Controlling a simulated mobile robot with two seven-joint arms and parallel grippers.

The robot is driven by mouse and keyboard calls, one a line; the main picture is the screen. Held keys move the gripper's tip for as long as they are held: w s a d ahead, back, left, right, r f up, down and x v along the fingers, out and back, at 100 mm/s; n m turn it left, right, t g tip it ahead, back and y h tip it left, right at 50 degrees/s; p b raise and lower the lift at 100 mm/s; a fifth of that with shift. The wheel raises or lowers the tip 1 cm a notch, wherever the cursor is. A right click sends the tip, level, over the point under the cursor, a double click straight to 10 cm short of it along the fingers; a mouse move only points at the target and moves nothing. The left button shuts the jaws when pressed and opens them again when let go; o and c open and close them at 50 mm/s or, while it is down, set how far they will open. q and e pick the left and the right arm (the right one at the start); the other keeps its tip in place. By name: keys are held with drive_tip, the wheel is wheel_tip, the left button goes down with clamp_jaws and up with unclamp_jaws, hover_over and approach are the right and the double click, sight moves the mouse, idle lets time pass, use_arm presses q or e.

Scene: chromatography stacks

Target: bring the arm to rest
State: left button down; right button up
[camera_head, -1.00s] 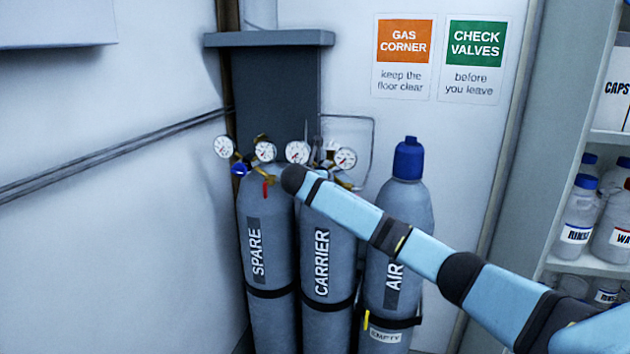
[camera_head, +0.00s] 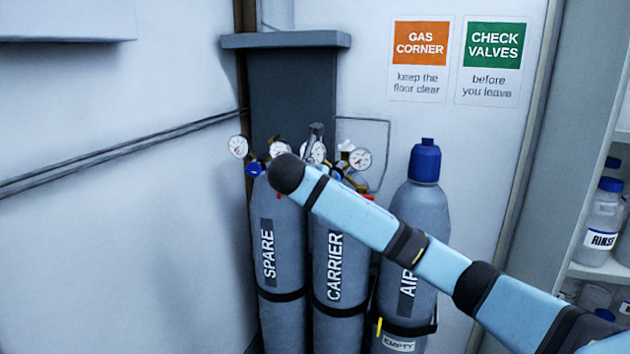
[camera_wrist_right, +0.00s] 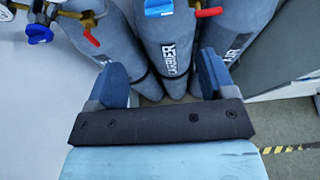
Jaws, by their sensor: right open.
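My right arm (camera_head: 350,215) comes in from the right in the head view and crosses in front of the gas cylinders. Its far end hides the top of the spare cylinder (camera_head: 283,270) and part of the carrier cylinder (camera_head: 322,318). In the right wrist view my right gripper (camera_wrist_right: 162,78) is open, its two blue fingers wide apart with nothing between them. The carrier cylinder (camera_wrist_right: 172,45) stands beyond the fingers; I cannot tell the gap. My left gripper is not in view.
Pressure gauges (camera_head: 360,159) and valves sit above the cylinders. The air cylinder (camera_head: 425,215), with a blue cap, stands at the right of the row. A shelf with bottles (camera_head: 601,225) is at far right. Two signs (camera_head: 420,60) hang on the wall.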

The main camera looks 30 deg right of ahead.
idle(0.4)
drive_tip(key=s+a+f+m+y, duration=0.25)
drive_tip(key=s+a+f, duration=0.2)
drive_tip(key=f, duration=0.75)
drive_tip(key=s+a+f+m+t+y, duration=0.15)
drive_tip(key=s+a+f+y, duration=0.35)
drive_tip(key=f, duration=0.6)
drive_tip(key=s+a+f+m+y, duration=0.25)
drive_tip(key=a+f, duration=0.45)
drive_tip(key=f, duration=0.5)
drive_tip(key=s+a+f+m+y, duration=0.1)
drive_tip(key=s+f+m, duration=0.3)
drive_tip(key=s, duration=0.5)
drive_tip(key=s+a+f+m+y, duration=0.1)
drive_tip(key=s+f+m, duration=0.3)
drive_tip(key=s+m, duration=0.3)
drive_tip(key=s+f+m+y, duration=0.1)
drive_tip(key=s+f+m, duration=0.4)
drive_tip(key=s, duration=0.6)
drive_tip(key=shift+s+a+m+t, duration=0.35)
drive_tip(key=shift+s+a, duration=0.05)
drive_tip(key=shift+f, duration=0.1)
